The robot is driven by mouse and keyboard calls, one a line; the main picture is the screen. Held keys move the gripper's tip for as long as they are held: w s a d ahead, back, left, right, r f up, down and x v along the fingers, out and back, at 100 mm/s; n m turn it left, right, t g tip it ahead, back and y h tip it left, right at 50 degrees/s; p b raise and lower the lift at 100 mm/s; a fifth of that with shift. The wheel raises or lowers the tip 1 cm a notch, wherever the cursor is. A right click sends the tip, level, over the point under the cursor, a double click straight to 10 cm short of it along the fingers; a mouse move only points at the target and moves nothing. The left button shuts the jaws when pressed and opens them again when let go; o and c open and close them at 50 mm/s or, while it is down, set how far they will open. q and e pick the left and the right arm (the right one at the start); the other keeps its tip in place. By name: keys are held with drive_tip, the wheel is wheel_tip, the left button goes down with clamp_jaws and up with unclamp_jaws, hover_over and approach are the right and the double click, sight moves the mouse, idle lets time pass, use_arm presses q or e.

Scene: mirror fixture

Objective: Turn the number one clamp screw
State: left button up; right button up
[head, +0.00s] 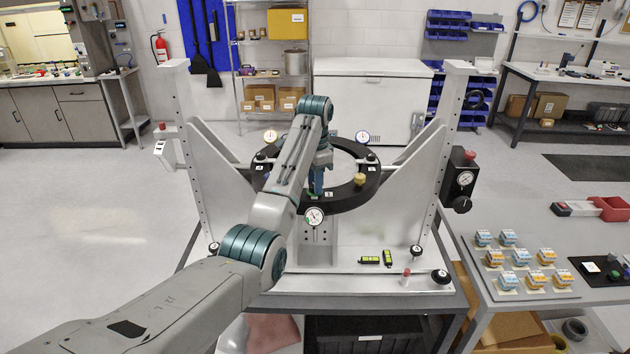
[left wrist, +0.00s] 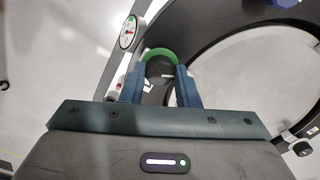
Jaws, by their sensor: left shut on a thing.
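The black ring (head: 345,203) of the mirror fixture lies flat between two grey uprights. My left gripper (head: 316,190) is at the front of the ring and points down. In the left wrist view, a green clamp screw knob (left wrist: 160,54) sits between its two blue fingers (left wrist: 160,88), which are shut on it. In the head view the gripper mostly hides this knob. A small white number plate (head: 328,194) is just right of the gripper; its digit is too small to read surely. My right gripper is not in view.
A dial gauge (head: 314,216) is close in front of the gripper; two more (head: 270,136) (head: 363,136) stand behind the ring. Grey uprights (head: 455,110) flank it. A side table (head: 560,225) with small parts is at right.

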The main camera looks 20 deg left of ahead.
use_arm(q)
drive_tip(key=n, duration=0.3)
drive_tip(key=shift+n, duration=0.4)
drive_tip(key=n, duration=0.3)
drive_tip(key=shift+n, duration=0.3)
drive_tip(key=n, duration=0.2)
drive_tip(key=shift+n, duration=0.4)
drive_tip(key=n, duration=0.4)
drive_tip(key=shift+n, duration=0.3)
drive_tip(key=n, duration=0.5)
drive_tip(key=shift+r, duration=0.1)
drive_tip(key=n, duration=0.5)
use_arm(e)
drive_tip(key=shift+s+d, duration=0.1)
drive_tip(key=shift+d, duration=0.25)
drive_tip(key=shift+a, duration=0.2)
